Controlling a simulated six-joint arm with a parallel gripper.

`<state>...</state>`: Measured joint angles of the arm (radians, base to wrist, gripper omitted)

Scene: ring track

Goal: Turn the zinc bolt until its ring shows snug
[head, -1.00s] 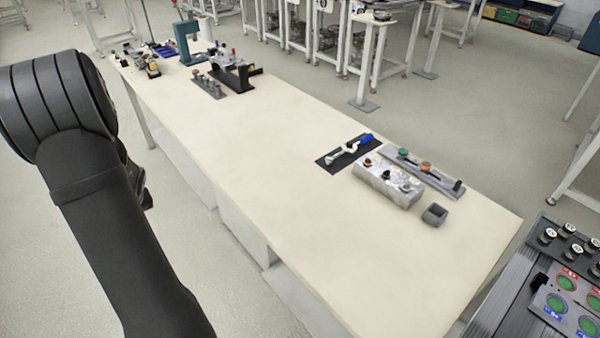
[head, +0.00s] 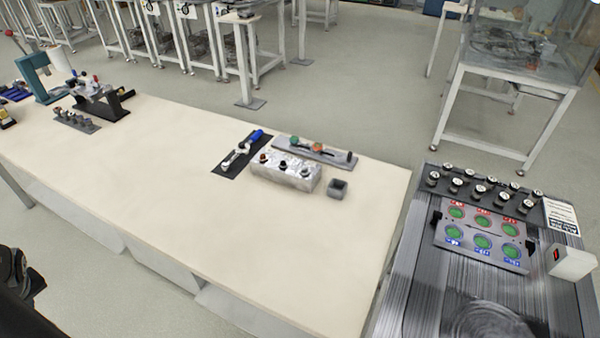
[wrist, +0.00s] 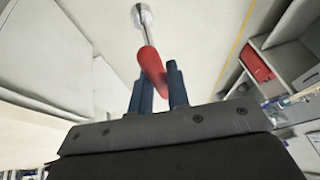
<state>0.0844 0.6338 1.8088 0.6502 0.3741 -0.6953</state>
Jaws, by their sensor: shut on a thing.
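My gripper (wrist: 158,80) shows in the wrist view with its two dark blue fingers shut on the red handle (wrist: 151,66) of a tool. The tool has a thin metal shaft (wrist: 143,30) ending in a round pale metal head (wrist: 141,13), pointing away from the fingers. In the head view, a silver metal block (head: 285,175) on the bench carries a few dark bolt heads (head: 283,164). I cannot tell which is the zinc bolt, and no ring can be made out at this size. The gripper is outside the head view, well apart from the block.
A black mat (head: 226,167) with a blue-handled wrench (head: 241,151) lies left of the block. A grey tray (head: 290,148) with coloured caps lies behind it. A green-button panel (head: 480,235) is at right. The front bench is clear.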

